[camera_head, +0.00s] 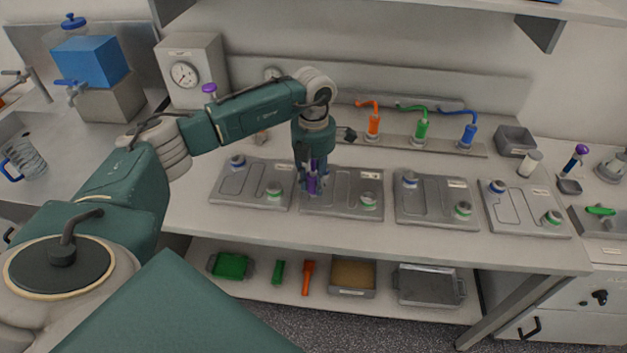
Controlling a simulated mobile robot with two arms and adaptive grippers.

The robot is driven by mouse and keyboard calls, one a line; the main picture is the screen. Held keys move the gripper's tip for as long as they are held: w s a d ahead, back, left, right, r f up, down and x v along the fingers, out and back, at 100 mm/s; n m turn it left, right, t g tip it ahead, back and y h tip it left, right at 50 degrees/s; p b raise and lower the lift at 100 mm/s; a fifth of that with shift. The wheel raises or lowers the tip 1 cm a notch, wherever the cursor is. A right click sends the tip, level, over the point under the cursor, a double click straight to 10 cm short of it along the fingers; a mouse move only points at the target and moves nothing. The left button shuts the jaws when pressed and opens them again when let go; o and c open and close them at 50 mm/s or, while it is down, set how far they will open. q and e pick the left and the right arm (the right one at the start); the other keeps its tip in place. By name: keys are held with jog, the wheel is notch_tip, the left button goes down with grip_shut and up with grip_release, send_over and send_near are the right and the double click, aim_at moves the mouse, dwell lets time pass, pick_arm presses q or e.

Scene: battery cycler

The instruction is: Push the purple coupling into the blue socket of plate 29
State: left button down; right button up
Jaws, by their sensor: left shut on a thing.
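My left gripper (312,178) reaches down over the second plate (343,205) from the left. It is shut on the purple coupling (312,186), which is upright at that plate's upper left corner. The blue socket of this plate is hidden behind the gripper and coupling, so I cannot tell how deep the coupling sits. The plate numbers are too small to read, so I cannot tell which is plate 29. My right gripper is not in view.
Another plate (232,200) lies to the left; two more plates (436,215) (525,226) lie to the right. Behind them stand orange (374,124), green (422,127) and blue (469,132) hose fittings. A grey bin (515,141) stands back right. The bench front strip is clear.

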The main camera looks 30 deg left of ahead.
aim_at(313, 170)
pick_arm(q)
jog(key=shift+r, duration=0.2)
jog(key=shift+r, duration=0.2)
jog(key=shift+r+p, duration=1.25)
jog(key=shift+r, duration=0.4)
jog(key=shift+r+p, duration=0.3)
jog(key=shift+r, duration=0.15)
